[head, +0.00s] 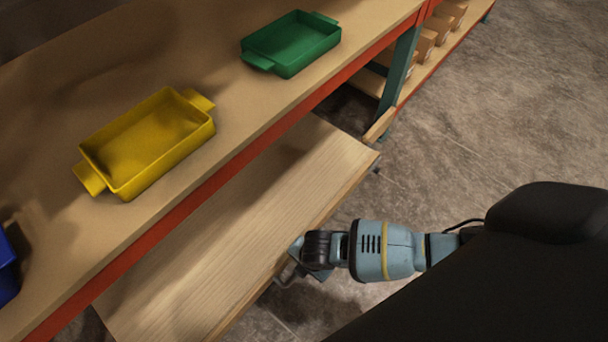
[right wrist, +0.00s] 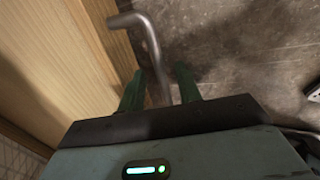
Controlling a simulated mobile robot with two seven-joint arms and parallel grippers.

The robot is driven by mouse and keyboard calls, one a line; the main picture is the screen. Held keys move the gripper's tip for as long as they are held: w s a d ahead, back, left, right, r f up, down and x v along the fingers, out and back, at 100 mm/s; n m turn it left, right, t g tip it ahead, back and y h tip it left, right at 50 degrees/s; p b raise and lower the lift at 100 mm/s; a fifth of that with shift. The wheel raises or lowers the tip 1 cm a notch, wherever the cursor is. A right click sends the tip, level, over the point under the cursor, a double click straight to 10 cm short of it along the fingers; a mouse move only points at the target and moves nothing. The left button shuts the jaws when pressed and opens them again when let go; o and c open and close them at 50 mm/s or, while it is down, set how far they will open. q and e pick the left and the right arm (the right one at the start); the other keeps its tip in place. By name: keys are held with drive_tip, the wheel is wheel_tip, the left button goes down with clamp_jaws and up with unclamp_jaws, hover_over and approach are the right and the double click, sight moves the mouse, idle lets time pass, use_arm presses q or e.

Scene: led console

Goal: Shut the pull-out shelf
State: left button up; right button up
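The pull-out shelf (head: 235,220) is a pale wooden board that sticks out from under the bench top in the head view. In the right wrist view its wooden front (right wrist: 75,60) is on the left. A bent grey metal handle (right wrist: 146,35) stands off that front. My right gripper (head: 287,275) is at the shelf's front edge. In the right wrist view its two green fingers (right wrist: 160,88) are apart, one on each side of the handle bar, with small gaps visible. My left gripper is not in view.
The bench top (head: 215,75) above the shelf carries a yellow tray (head: 150,140), a green tray (head: 290,43) and a blue container (head: 8,265). A green post (head: 398,70) stands beyond the shelf, beside a lower rack with several brown boxes (head: 425,45). The concrete floor (head: 500,120) is clear.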

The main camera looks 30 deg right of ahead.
drive_tip(key=shift+f, duration=0.2)
drive_tip(key=c, duration=0.5)
drive_tip(key=shift+c, duration=0.9)
clamp_jaws()
drive_tip(key=w, duration=0.2)
drive_tip(key=w+a+b, duration=0.1)
drive_tip(key=w, duration=0.1)
drive_tip(key=w+a, duration=0.1)
drive_tip(key=shift+w+f+b, duration=0.1)
drive_tip(key=shift+w+b, duration=0.2)
drive_tip(key=shift+w, duration=0.1)
drive_tip(key=shift+w+r, duration=0.15)
drive_tip(key=shift+r, duration=0.05)
